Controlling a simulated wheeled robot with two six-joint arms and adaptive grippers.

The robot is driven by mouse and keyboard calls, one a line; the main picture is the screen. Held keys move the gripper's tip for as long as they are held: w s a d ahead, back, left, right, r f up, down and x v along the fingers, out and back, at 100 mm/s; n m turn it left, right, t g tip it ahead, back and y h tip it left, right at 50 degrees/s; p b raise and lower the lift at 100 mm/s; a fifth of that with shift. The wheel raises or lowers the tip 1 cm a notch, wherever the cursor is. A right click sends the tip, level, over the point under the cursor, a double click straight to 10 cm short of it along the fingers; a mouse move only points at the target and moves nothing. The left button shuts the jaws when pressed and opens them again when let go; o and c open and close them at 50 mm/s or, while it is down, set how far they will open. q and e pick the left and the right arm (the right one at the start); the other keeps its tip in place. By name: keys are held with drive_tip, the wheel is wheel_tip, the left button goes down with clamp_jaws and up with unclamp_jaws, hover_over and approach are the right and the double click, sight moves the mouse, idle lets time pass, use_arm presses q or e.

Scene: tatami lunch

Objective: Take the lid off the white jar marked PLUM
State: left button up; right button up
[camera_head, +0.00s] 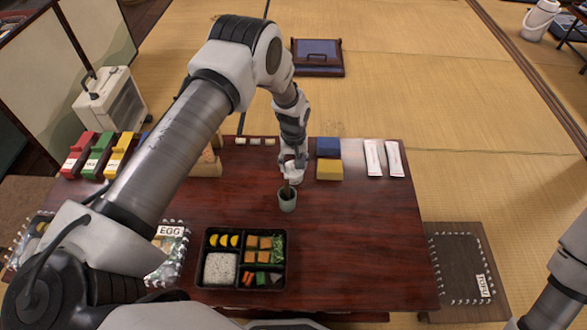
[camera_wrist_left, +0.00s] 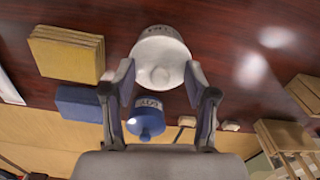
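The white jar (camera_wrist_left: 162,47) stands upright on the table in the left wrist view, with dark lettering on its side that is too blurred to read surely. Its pale rounded lid faces my camera. In the head view the white jar (camera_head: 293,172) shows only partly below my left gripper (camera_head: 293,160). In the wrist view my left gripper (camera_wrist_left: 160,72) is open, its fingertips on either side of the lid, very close to its edges. I cannot tell whether they touch it. My right gripper is out of view.
A blue jar (camera_wrist_left: 147,118) stands close to the white one. A grey cup (camera_head: 287,201) stands in front. Blue (camera_head: 328,146) and yellow (camera_head: 330,170) blocks lie to the right. A bento box (camera_head: 205,286) sits nearer; the table's right front is clear.

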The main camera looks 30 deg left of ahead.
use_arm(q)
drive_tip(key=shift+s, duration=0.15)
clamp_jaws()
drive_tip(key=shift+s, duration=0.15)
